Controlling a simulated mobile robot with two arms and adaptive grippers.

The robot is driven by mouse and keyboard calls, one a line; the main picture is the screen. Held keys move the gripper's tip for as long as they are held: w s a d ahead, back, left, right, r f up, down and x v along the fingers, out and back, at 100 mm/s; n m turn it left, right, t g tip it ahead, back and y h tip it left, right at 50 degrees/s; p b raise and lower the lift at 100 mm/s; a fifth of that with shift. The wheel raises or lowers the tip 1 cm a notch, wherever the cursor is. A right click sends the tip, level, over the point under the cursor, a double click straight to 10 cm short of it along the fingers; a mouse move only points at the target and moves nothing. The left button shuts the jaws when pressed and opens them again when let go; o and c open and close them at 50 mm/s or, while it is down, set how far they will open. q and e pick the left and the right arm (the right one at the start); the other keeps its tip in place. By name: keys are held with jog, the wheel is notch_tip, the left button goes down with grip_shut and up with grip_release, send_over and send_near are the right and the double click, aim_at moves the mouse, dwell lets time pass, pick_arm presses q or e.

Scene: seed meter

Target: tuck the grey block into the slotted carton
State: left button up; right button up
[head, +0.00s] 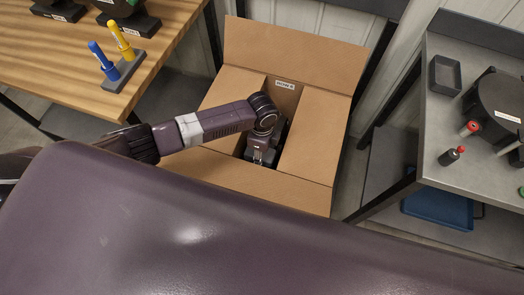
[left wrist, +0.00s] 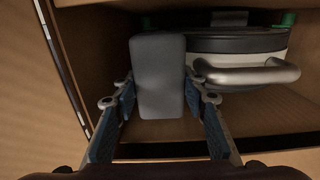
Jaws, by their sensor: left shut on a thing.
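My left gripper (head: 260,160) reaches down into that slot. In the left wrist view the same gripper (left wrist: 160,98) has its two fingers on either side of the grey block (left wrist: 158,72), shut on it. The block is a plain rounded grey box, upright in that picture, inside cardboard walls. Whether its far end touches the carton's floor is hidden. My right gripper is not in view.
Behind the block sits a round dark-and-white device (left wrist: 235,42) with a silver handle (left wrist: 245,75), close on its right.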

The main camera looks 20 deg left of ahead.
pick_arm(q)
jog(key=shift+f, duration=0.5)
jog(key=o, duration=0.8)
jog(key=shift+o, duration=0.2)
jog(key=shift+w, duration=0.1)
jog(key=shift+r, duration=0.15)
notch_tip(320, 180, up, 12)
jog(key=p, duration=1.2)
